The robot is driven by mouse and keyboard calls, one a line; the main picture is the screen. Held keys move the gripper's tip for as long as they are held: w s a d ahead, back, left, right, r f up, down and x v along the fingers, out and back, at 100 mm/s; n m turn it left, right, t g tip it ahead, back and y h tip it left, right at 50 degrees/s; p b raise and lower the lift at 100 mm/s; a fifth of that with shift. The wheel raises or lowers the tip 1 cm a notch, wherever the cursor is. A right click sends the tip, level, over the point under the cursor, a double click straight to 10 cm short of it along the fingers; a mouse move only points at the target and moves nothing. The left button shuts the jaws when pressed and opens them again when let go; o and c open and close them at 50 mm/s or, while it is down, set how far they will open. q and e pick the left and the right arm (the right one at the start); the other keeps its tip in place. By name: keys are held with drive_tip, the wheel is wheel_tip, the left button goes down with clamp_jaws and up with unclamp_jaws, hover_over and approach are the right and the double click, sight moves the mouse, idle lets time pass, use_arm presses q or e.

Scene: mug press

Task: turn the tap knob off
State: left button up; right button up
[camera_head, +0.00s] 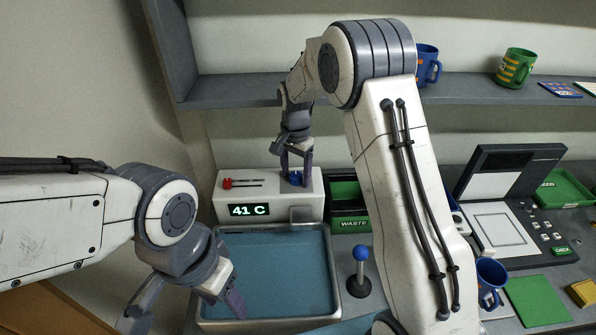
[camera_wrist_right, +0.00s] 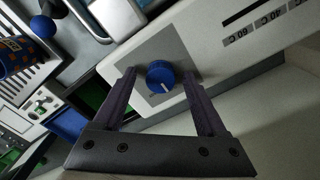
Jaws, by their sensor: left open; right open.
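The blue tap knob (camera_head: 295,178) sits on top of the white tap unit (camera_head: 267,187), whose display reads 41 C. In the right wrist view the knob (camera_wrist_right: 160,76) has a pale mark on its lower edge. My right gripper (camera_head: 295,172) is open, with its fingers on either side of the knob; I cannot tell whether they touch it. The same right gripper (camera_wrist_right: 165,78) also shows in the wrist view. My left gripper (camera_head: 188,312) is open and empty at the left edge of the basin.
A basin (camera_head: 335,285) of blue water lies in front of the tap unit. A green waste bin (camera_head: 348,222) and a blue-topped lever (camera_head: 360,255) stand right of it. A press (camera_head: 507,200), a blue mug (camera_head: 489,280) and a green mat (camera_head: 538,300) are further right. Mugs stand on the shelf (camera_head: 460,98).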

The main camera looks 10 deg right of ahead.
clamp_jaws()
drive_tip(key=shift+d, duration=0.25)
drive_tip(key=shift+a, duration=0.15)
drive_tip(key=shift+s, duration=0.1)
drive_tip(key=shift+n, duration=0.6)
drive_tip(key=n, duration=0.2)
drive_tip(key=shift+n, duration=0.4)
drive_tip(key=n, duration=0.5)
drive_tip(key=shift+f+n+p, duration=0.1)
drive_tip(key=shift+n+p, duration=0.2)
drive_tip(key=shift+n, duration=0.1)
